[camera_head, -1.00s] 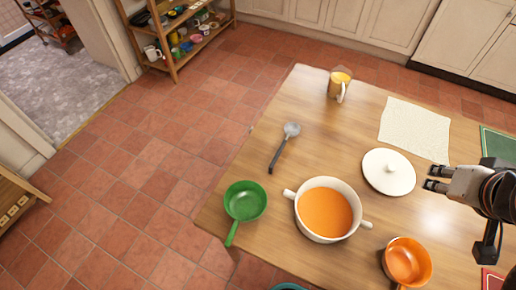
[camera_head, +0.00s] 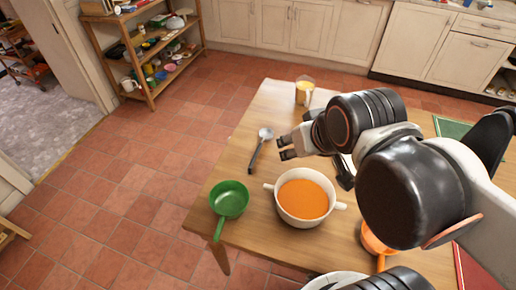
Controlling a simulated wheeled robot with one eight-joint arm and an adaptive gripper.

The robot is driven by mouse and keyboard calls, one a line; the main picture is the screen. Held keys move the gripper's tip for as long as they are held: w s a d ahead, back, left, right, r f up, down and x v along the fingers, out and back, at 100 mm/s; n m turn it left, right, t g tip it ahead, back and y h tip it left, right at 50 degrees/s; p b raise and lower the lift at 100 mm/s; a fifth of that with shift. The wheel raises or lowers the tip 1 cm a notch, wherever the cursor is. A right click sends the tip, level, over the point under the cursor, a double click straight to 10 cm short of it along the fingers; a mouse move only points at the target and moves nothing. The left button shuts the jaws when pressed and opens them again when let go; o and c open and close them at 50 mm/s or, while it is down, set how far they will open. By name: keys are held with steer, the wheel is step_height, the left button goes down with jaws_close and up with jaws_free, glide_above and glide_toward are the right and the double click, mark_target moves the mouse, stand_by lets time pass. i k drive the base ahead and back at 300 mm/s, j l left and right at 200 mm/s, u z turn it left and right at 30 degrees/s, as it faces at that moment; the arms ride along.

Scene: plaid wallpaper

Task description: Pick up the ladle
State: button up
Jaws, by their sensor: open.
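The ladle (camera_head: 256,153) lies flat on the wooden table, left of my gripper. Its grey bowl points to the back and its black handle points to the front. My gripper (camera_head: 281,148) is open and empty, just right of the ladle, with its fingers pointing left. A gap shows between the fingertips and the ladle in the picture; their height above the table is hard to tell.
A white pot of orange soup (camera_head: 304,199) stands in front of the gripper. A green pan (camera_head: 230,199) sits at the table's left edge. A mug (camera_head: 304,93) stands at the back. An orange pan (camera_head: 374,243) is partly hidden by my arm.

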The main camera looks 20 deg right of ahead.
mark_target(266, 134)
steer(key=z, duration=1.65)
steer(key=u, duration=1.65)
steer(key=j+z, duration=0.15)
steer(key=j, duration=1.85)
steer(key=j+z, duration=0.15)
steer(key=z, duration=0.85)
